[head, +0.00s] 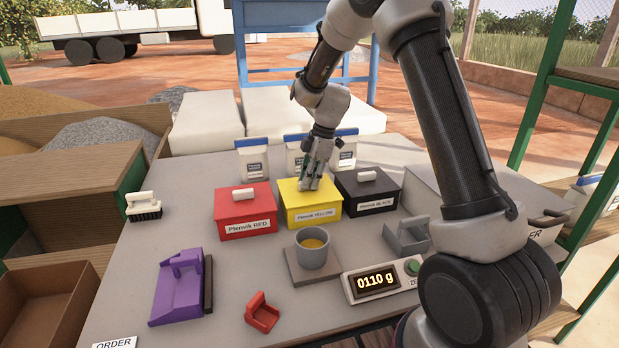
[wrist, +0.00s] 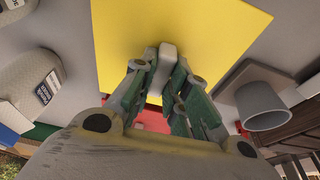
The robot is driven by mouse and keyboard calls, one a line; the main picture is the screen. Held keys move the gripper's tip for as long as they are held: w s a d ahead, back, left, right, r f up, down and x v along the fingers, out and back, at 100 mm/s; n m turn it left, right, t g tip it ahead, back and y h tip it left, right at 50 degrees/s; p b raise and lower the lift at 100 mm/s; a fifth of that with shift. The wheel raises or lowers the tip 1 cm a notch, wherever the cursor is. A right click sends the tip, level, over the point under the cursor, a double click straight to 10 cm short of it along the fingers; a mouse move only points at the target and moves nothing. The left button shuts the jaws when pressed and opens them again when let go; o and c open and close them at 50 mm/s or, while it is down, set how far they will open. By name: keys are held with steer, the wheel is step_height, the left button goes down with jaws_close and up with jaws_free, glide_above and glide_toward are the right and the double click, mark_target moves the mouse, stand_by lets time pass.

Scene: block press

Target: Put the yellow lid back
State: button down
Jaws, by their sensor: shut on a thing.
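The yellow lid (head: 291,191) sits on top of the yellow box (head: 314,216) labelled Plenvik YELLOW, in the middle of the table. I see no gap between lid and box in the head view. My gripper (head: 309,185) is over the lid, shut on its pale handle. In the wrist view my gripper (wrist: 167,72) has its fingertips on both sides of the handle (wrist: 168,52), with the yellow lid (wrist: 215,35) spread out behind it. The inside of the yellow box is hidden.
A red box (head: 247,222) is left of the yellow box and a black box (head: 368,204) right, both lidded. In front, a grey cup (head: 312,255) with yellow content stands on a scale; its display (head: 376,281) reads 0110 g. A purple tool (head: 180,290) and red scoop (head: 262,312) lie nearer.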

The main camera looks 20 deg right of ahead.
steer(key=c, duration=1.4)
jaws_free()
steer(key=v, duration=1.2)
steer(key=s+d+r+m+t+h, duration=0.1)
steer(key=s+d+r+m, duration=0.35)
steer(key=s+r, duration=0.4)
steer(key=s+d+m+t, duration=0.1)
steer(key=s+m, duration=0.3)
steer(key=s, duration=0.4)
steer(key=s+d+m+t+h, duration=0.1)
steer(key=s+d+m, duration=0.2)
steer(key=s, duration=0.6)
steer(key=s+d+m+t+h, duration=0.1)
steer(key=s+d+m, duration=0.1)
steer(key=s+m, duration=0.4)
steer(key=shift+s+d+r+m, duration=0.1)
steer(key=shift+s+d+m, duration=0.05)
steer(key=shift+s, duration=0.5)
steer(key=shift+s+d+r+m, duration=0.1)
steer(key=shift+s+d, duration=0.1)
steer(key=shift+s, duration=0.4)
